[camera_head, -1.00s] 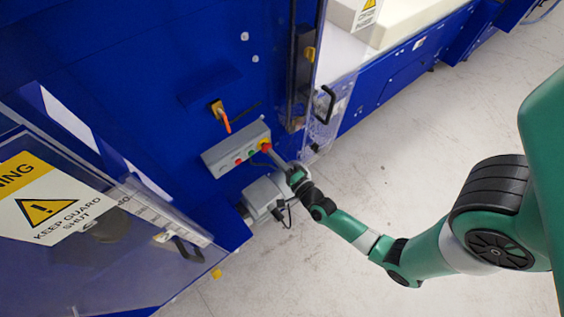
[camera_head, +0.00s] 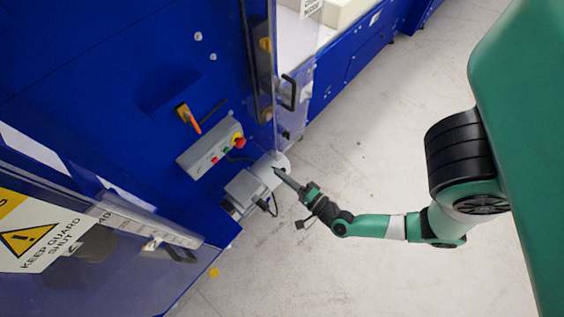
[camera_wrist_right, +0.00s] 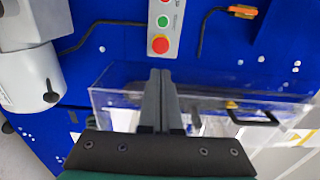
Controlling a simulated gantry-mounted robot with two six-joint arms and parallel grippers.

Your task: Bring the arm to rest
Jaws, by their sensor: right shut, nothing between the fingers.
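My right gripper (camera_head: 279,173) is in the head view, just right of the grey motor housing on the blue machine. Its fingers are shut together with nothing between them. In the right wrist view the shut fingers (camera_wrist_right: 161,80) point toward the machine, below the red button in that picture. My green right arm (camera_head: 380,227) reaches in from the right, over the floor. The control box (camera_head: 208,150) with its red button (camera_head: 239,142) stands clear of the fingers in the head view. My left gripper does not show.
The blue machine (camera_head: 120,70) fills the left. A grey motor housing (camera_head: 248,188) juts out below the control box. A clear guard with a black handle (camera_head: 288,92) stands above right. A clear guard with a warning sign (camera_head: 35,235) is at lower left. The floor (camera_head: 330,275) is open.

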